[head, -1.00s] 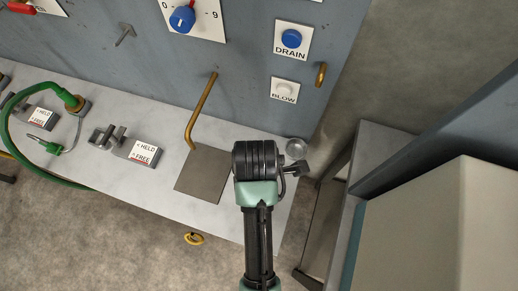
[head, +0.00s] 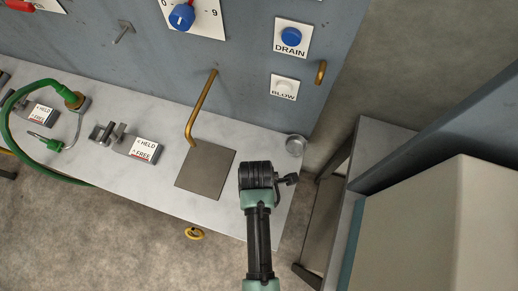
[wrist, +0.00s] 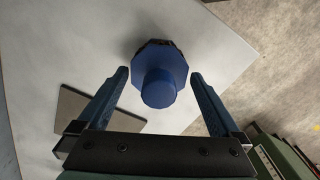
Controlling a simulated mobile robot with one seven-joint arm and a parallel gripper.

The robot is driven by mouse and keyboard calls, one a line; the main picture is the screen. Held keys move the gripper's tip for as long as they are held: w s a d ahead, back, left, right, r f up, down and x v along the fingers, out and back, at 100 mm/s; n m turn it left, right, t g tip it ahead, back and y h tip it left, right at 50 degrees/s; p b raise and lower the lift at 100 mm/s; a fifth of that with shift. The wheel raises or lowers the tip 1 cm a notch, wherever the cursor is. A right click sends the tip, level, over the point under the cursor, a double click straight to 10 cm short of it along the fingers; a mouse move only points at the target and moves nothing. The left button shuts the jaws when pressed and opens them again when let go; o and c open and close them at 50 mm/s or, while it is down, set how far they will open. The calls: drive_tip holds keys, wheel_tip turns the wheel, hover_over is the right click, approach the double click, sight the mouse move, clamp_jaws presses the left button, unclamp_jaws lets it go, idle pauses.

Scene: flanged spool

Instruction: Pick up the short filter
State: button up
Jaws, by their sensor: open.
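A blue piece with an eight-sided flange (wrist: 178,60) and a round, narrower knob facing the camera stands on the pale bench in the wrist view. It looks like the filter, but I cannot tell its length. My gripper (wrist: 158,76) is open, with one finger on each side of the blue piece and visible gaps to it. In the head view my gripper (head: 258,174) is over the right end of the bench, and its own body hides the blue piece there.
A small grey round container (head: 295,145) stands at the bench's right rear corner. A dark square plate (head: 206,171) lies left of my gripper, with a bent brass rod (head: 200,108) behind it. The panel with the DRAIN button (head: 291,36) rises behind.

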drive_tip(key=shift+f, duration=0.8)
drive_tip(key=shift+c, duration=0.3)
